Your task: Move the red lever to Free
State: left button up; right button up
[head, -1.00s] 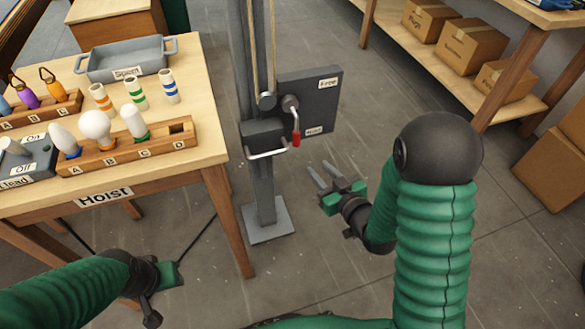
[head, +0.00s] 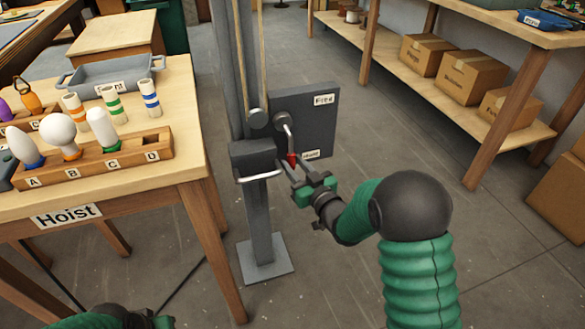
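The lever with a red grip (head: 292,160) is on a dark grey plate (head: 305,112) on the hoist post. Its arm hangs down from the pivot, with the red grip by the lower label, which seems to read Hoist (head: 311,154). The Free label (head: 324,99) is at the plate's upper right. My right gripper (head: 291,170) is at the red grip, its fingers apart and close to the grip's lower end; I cannot tell whether they touch it.
A grey box with a metal handle (head: 258,176) juts from the post just left of the lever. The Hoist table (head: 190,165) with bulbs in a wooden rack (head: 95,160) stands at left. Shelves with cardboard boxes (head: 470,75) are at right.

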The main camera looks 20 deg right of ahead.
jog(key=shift+w+a, duration=0.2)
jog(key=shift+w, duration=0.2)
jog(key=shift+w+a+r, duration=0.1)
jog(key=shift+a, duration=0.15)
jog(key=shift+d, duration=0.15)
grip_shut()
dwell(0.8)
